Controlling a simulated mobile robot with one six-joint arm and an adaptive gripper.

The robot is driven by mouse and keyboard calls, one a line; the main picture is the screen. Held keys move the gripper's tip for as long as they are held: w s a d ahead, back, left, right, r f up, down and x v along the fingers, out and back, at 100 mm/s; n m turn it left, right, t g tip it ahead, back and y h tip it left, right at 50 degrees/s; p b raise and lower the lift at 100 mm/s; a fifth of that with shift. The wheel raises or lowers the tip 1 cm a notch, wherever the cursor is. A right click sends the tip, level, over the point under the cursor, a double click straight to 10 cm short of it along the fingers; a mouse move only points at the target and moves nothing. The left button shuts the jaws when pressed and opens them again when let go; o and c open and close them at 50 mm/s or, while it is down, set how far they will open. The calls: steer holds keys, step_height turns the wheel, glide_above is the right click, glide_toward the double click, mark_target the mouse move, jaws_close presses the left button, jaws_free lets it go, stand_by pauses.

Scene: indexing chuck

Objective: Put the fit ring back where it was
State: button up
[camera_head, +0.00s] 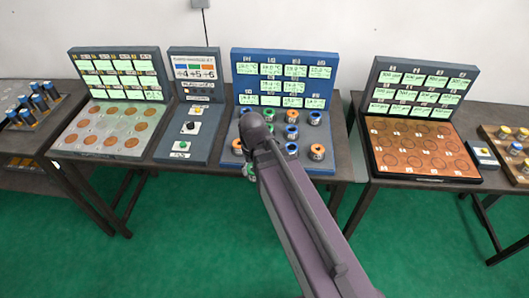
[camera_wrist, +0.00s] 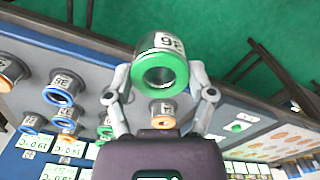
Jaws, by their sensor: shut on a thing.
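My gripper (camera_wrist: 161,78) is shut on a fit ring (camera_wrist: 160,62), a grey metal ring with a green band and a white label. Its open bore faces the wrist camera. In the head view only a small green and grey part of the held ring (camera_head: 248,171) shows at the front left edge of the blue station (camera_head: 330,60); my arm hides most of it. The station carries several other rings with blue, orange and green bands, such as an orange-banded one (camera_head: 317,152). Where the held ring was before does not show clearly.
Left of the blue station are a grey switch panel (camera_head: 190,135) and a board with copper discs (camera_head: 118,130). To the right is a station with a brown plate (camera_head: 420,148). Standing rings beside the held one in the wrist view (camera_wrist: 62,88) leave little room. The green floor in front is clear.

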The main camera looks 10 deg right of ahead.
steer(key=shift+w, duration=0.1)
steer(key=w+d, duration=0.2)
steer(key=w, duration=0.2)
steer(key=w+d+f+b, duration=0.1)
steer(key=w+d, duration=0.1)
steer(key=w, duration=0.2)
steer(key=w+d, duration=0.2)
steer(key=w, duration=0.3)
steer(key=shift+d+f, duration=0.2)
steer(key=shift+w, duration=0.15)
steer(key=shift+w+d, duration=0.15)
steer(key=shift+w, duration=0.05)
steer(key=shift+w+d+f+b, duration=0.2)
steer(key=shift+w+f+b, duration=0.1)
steer(key=shift+f+b, duration=1.55)
steer(key=shift+b, duration=0.2)
steer(key=shift+f, duration=0.15)
steer(key=o, duration=1.3)
